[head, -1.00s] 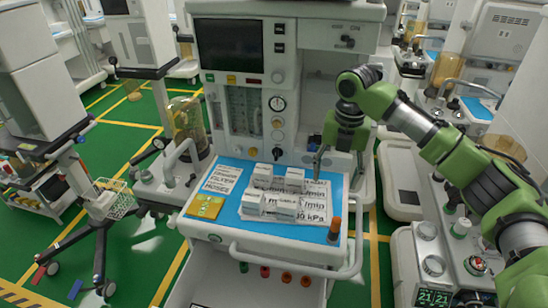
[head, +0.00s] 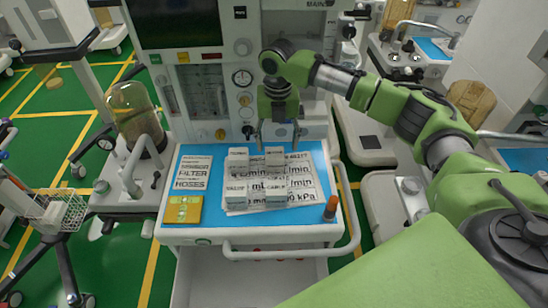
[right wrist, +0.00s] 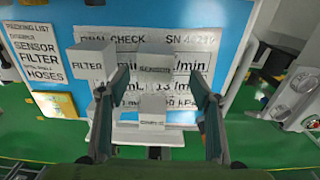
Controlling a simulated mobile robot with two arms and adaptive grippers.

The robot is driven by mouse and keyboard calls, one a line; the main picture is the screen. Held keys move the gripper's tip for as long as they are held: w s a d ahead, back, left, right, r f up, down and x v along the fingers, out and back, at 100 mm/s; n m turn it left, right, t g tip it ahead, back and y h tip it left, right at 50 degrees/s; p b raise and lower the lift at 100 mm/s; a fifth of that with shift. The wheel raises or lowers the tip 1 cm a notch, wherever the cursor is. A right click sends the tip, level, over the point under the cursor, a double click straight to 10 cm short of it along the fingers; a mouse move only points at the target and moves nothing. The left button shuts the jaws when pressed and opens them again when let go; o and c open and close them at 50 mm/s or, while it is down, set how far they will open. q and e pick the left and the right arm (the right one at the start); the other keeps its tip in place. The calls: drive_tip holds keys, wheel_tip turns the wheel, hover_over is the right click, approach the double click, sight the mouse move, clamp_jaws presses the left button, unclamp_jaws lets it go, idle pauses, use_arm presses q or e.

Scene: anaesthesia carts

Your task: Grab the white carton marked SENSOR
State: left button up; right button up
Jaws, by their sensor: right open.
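The white carton marked SENSOR (right wrist: 155,70) stands on a printed sheet on the blue cart top. In the head view I take it to be the far right carton (head: 275,156) of the group; its label is not readable there. My right gripper (head: 277,138) is open above and just behind that carton, pointing down. In the right wrist view the open fingers (right wrist: 158,78) frame the SENSOR carton, one on each side; I cannot tell how far above it they are. My left gripper is out of view.
The FILTER carton (right wrist: 88,64) stands left of it. A CABLE carton (head: 276,191) and another carton (head: 236,192) stand in front.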

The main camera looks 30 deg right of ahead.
sight(275, 153)
drive_tip(key=shift+a+f+p, duration=0.2)
drive_tip(key=shift+f+p, duration=0.2)
drive_tip(key=shift+f, duration=0.25)
drive_tip(key=f, duration=0.1)
drive_tip(key=f+p, duration=0.1)
drive_tip(key=f, duration=0.1)
drive_tip(key=shift+w+a+f, duration=0.1)
drive_tip(key=shift+a+f, duration=0.1)
drive_tip(key=shift+f, duration=0.3)
drive_tip(key=c, duration=1)
drive_tip(key=shift+c, duration=1.1)
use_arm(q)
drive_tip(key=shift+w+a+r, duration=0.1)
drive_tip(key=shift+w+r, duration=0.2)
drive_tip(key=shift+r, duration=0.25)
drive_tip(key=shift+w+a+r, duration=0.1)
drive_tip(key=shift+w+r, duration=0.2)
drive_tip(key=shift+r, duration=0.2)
